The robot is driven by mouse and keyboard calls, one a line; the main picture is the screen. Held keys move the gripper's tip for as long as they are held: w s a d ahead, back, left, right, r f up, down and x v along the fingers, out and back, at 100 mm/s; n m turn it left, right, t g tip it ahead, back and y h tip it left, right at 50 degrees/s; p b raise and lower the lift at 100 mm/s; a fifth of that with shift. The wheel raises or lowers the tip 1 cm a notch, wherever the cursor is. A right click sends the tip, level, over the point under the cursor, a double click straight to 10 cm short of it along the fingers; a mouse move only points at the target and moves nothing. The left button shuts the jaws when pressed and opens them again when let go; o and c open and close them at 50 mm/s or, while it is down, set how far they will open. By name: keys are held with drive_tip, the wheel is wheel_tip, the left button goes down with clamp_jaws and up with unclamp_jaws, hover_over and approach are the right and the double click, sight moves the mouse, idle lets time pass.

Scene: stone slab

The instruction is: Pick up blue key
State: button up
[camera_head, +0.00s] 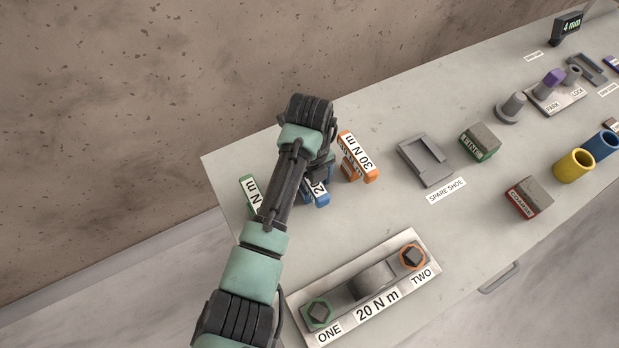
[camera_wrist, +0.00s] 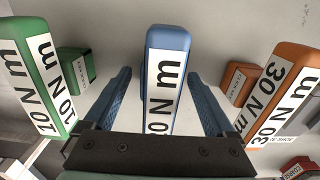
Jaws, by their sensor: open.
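The blue key (camera_wrist: 168,75) has a white label ending in "0 N m". In the wrist view it stands between the two fingers of my gripper (camera_wrist: 160,95), with a gap on each side. The gripper is open and its dark body hides the key's near end. In the head view the blue key (camera_head: 321,199) is partly hidden by my arm, and only its label end shows. My gripper (camera_head: 318,170) is over it there, with its fingers mostly hidden.
A green key (camera_head: 249,192) stands left of the blue key and an orange "30 N m" key (camera_head: 357,157) stands right, both close. A "20 N m" plate (camera_head: 335,325) with bolts ONE and TWO lies nearer. A grey spare shoe holder (camera_head: 426,158) is farther right.

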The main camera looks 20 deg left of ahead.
clamp_jaws()
idle(0.5)
